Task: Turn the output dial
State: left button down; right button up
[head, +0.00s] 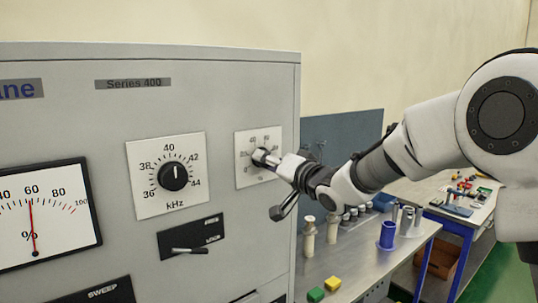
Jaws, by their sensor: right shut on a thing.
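A grey cabinet (80,130) fills the left of the head view. On its right side is a white dial plate (244,142) with a scale, which I take to be the output dial; its label is hidden. My right gripper (264,157) reaches in from the right and is shut on the knob at the plate's middle. The fingers cover most of the knob, so its pointer cannot be read. A percent meter (45,213) at the left has its red needle near 60. My left gripper is not in view.
A black kHz dial (173,177) sits left of the output plate, with a lever switch (190,249) below it. A metal bench (355,262) with a blue cylinder (387,235), yellow and green blocks, and several posts stands at the right, under my arm.

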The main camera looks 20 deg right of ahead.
jog(key=m, duration=0.5)
jog(key=shift+r+m, duration=0.2)
jog(key=shift+m, duration=0.1)
dwell(0.5)
jog(key=o, duration=1.1)
jog(key=shift+o, duration=0.2)
jog(key=shift+w+f, duration=0.1)
